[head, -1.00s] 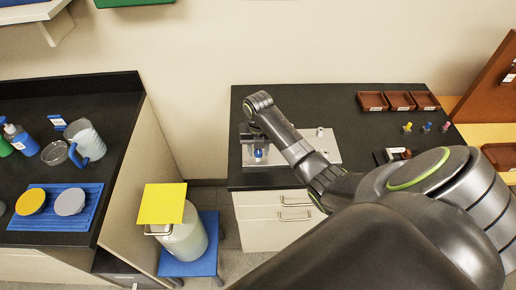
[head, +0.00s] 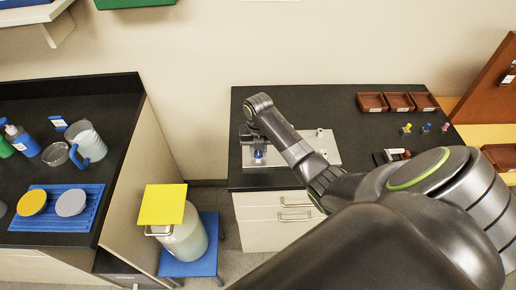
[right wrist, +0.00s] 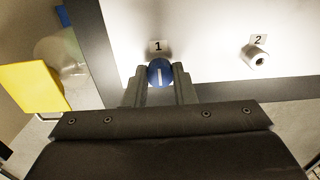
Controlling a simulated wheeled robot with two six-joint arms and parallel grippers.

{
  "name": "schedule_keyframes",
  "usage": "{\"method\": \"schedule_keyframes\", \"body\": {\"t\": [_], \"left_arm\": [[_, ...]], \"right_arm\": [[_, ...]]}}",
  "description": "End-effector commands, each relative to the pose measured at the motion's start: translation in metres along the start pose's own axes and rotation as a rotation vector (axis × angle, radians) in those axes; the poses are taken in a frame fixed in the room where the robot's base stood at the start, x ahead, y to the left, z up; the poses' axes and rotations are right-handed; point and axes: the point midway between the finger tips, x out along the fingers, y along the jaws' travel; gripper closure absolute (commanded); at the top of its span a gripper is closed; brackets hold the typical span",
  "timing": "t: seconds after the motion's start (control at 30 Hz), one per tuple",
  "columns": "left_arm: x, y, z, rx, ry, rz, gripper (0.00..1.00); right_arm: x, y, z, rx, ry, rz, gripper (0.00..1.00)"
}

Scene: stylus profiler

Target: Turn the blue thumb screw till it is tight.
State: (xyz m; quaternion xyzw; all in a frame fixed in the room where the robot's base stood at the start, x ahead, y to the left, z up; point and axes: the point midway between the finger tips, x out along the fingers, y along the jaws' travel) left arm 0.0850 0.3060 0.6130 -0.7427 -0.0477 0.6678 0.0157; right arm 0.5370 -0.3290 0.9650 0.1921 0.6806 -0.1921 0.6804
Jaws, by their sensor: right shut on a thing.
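The blue thumb screw (right wrist: 160,73) shows in the right wrist view as a round blue head with a white line running nearly up and down the picture. It sits next to a label marked 1 on a pale metal plate (right wrist: 205,40). My right gripper (right wrist: 159,80) is shut on it, one finger on each side. In the head view the blue screw (head: 258,154) is small at the left of the plate (head: 280,177), below the end of my right arm. The thread under its head is hidden. My left gripper is not in view.
A metal post (right wrist: 258,60) stands by label 2 on the plate. Several brown trays (head: 372,102) and small yellow, blue and pink pieces (head: 426,128) are on the black bench to the right. A white container under a yellow square (head: 162,204) stands left of the bench.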

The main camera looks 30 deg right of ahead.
Motion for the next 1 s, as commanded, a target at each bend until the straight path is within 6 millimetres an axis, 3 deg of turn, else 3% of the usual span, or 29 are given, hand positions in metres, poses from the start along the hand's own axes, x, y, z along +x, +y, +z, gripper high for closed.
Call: {"method": "schedule_keyframes", "body": {"t": [0.1,0.27,0.3,0.5,1.0], "left_arm": [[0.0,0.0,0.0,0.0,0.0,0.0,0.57],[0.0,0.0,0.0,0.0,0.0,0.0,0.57],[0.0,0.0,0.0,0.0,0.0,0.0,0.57],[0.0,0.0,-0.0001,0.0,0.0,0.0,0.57],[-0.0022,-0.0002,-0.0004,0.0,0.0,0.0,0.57]], "right_arm": [[0.0,-0.0001,0.0,0.1,0.0,0.0,1.0],[-0.0001,-0.0001,0.0001,0.092,0.0,0.0,1.0],[-0.0001,-0.0001,0.0001,0.092,0.0,0.0,0.76],[-0.0001,-0.0001,0.0001,0.091,0.0,0.0,0.52],[-0.0023,0.0,0.0001,0.091,0.0,0.0,0.55]]}}
